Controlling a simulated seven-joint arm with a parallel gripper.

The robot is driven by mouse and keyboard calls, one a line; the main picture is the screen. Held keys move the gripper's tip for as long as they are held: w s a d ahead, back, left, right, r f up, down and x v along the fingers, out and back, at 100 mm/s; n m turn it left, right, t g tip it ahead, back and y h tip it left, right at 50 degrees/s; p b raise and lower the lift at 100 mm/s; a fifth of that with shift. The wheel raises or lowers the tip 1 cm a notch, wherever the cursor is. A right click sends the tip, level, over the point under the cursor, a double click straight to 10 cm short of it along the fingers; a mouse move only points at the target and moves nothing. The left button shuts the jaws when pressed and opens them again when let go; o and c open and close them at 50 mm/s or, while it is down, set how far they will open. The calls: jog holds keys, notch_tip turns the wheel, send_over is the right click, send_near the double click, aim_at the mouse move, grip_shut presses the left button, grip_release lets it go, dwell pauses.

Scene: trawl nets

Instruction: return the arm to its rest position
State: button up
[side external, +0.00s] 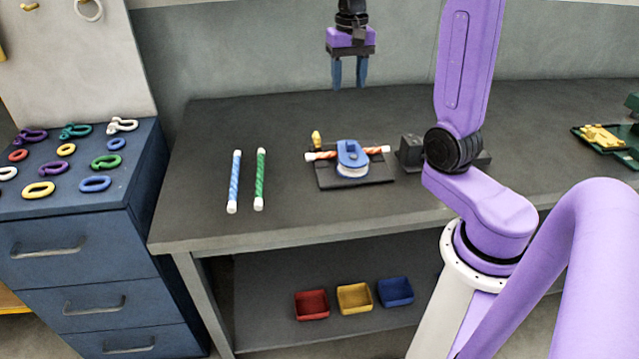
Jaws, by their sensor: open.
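My gripper (349,72) hangs above the back of the dark workbench (210,130), fingers pointing down. Its two blue-grey fingers are apart with nothing between them. My purple arm rises on the right side of the view. Below the gripper, and nearer the camera, a blue clamp-like device (352,153) sits on a dark plate (325,178) with an orange-and-white striped rod (376,150) lying across it. The gripper is clear of the rod and the device.
A blue striped rod (235,182) and a green striped rod (260,180) lie on the bench at left. A blue cabinet (70,290) holds several coloured rings and shackles. A green tray (625,155) with a yellow item is at right. Red (312,304), yellow (354,297) and blue bins (395,291) stand below.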

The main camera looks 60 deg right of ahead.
jog(key=s+a+f+n, duration=0.1)
jog(key=s+a+n, duration=0.2)
jog(key=a+n, duration=0.35)
jog(key=s+a+f+n, duration=0.2)
jog(key=s+a+n, duration=0.1)
jog(key=a, duration=0.6)
jog(key=s+a+f+n, duration=0.2)
jog(key=s+n, duration=0.3)
jog(key=s, duration=0.3)
jog(key=s+a+f+n, duration=0.2)
jog(key=s+n, duration=0.4)
jog(key=s, duration=0.3)
jog(key=shift+s+a, duration=0.15)
jog(key=shift+a, duration=0.6)
jog(key=shift+r, duration=0.1)
